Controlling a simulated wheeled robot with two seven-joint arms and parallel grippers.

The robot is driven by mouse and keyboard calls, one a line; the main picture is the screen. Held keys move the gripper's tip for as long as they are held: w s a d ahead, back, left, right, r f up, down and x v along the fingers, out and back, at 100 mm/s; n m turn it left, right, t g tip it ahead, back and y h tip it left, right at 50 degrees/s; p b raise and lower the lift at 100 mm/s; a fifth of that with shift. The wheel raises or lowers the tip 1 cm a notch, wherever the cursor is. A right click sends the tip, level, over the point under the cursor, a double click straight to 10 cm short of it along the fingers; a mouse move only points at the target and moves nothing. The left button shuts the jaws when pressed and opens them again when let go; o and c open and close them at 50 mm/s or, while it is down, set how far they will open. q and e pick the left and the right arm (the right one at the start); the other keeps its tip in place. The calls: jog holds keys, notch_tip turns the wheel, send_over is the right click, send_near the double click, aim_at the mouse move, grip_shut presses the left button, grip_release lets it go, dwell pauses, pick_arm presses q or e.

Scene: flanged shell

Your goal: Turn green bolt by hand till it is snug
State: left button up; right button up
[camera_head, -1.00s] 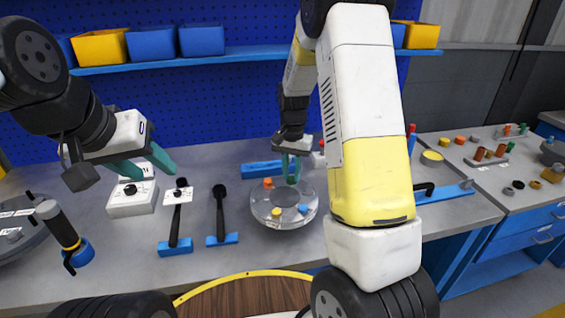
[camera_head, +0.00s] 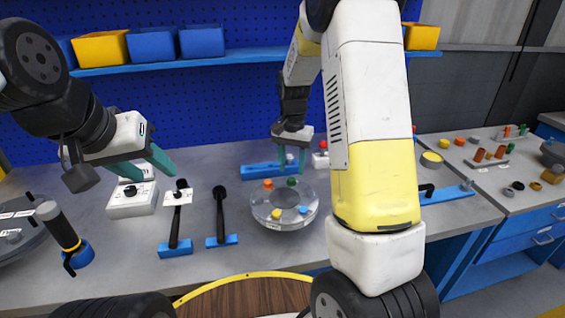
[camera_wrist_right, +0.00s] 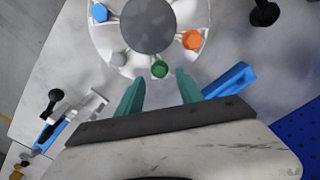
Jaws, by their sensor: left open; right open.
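The green bolt (camera_head: 291,182) stands at the far edge of the round flanged shell (camera_head: 262,212) on the bench. In the right wrist view the green bolt (camera_wrist_right: 160,69) sits on the white flange (camera_wrist_right: 200,57), just ahead of the fingertips. My right gripper (camera_head: 292,170) is open and empty just above and behind the bolt. Its two teal fingers (camera_wrist_right: 160,84) are spread to either side of the bolt, apart from it. My left gripper (camera_head: 149,166) is open and empty, above the left part of the bench. How deep the bolt sits cannot be told.
A blue block (camera_wrist_right: 230,80) lies close beside the right finger. Two black-handled tools (camera_head: 219,215) in blue holders stand left of the shell.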

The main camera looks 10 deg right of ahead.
aim_at(291, 179)
notch_tip(291, 179, up, 5)
jog(key=shift+f, duration=0.15)
jog(key=s+r+n+t+y, duration=0.2)
jog(key=s+r+n+t, duration=0.1)
jog(key=s+r, duration=0.75)
jog(key=s+a+r+n+t, duration=0.2)
jog(key=s+r+n+t, duration=0.1)
jog(key=s, duration=1.1)
jog(key=shift+r, duration=0.65)
